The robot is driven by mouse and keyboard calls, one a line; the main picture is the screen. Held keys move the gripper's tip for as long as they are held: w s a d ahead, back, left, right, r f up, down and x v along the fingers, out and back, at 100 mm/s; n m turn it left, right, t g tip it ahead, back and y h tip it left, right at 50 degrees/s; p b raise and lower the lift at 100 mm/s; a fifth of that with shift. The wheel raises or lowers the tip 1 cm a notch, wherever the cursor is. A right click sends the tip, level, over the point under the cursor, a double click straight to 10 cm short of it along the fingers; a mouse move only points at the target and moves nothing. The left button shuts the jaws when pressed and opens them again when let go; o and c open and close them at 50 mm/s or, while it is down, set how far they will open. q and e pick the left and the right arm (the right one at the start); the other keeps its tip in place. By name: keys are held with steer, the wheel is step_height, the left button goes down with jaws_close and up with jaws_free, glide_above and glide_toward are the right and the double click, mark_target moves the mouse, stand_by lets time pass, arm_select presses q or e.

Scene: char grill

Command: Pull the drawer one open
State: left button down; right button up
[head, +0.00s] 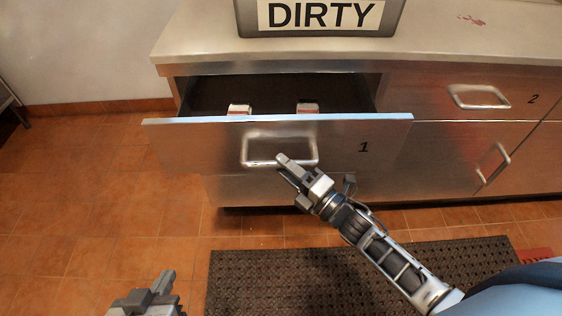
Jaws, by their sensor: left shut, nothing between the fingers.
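Drawer one (210,145), a metal front marked "1", stands pulled out from the counter, and its dark inside shows. Two small white-and-red items (239,109) (307,108) show inside, partly hidden by the front. Its handle (280,135) is a rounded metal loop. My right gripper (283,160) is at the handle's lower bar, with its fingers close together on it. The fingertips' far side is hidden. My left gripper (164,282) is shut and empty, low at the bottom left, well apart from the drawer.
A grey bin labelled "DIRTY" (320,15) stands on the counter (200,35). Drawer two (440,100) and a cabinet door (470,160) to the right are shut. A dark perforated mat (270,275) lies on the tiled floor. Floor on the left is clear.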

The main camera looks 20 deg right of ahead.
steer(key=shift+x, duration=1)
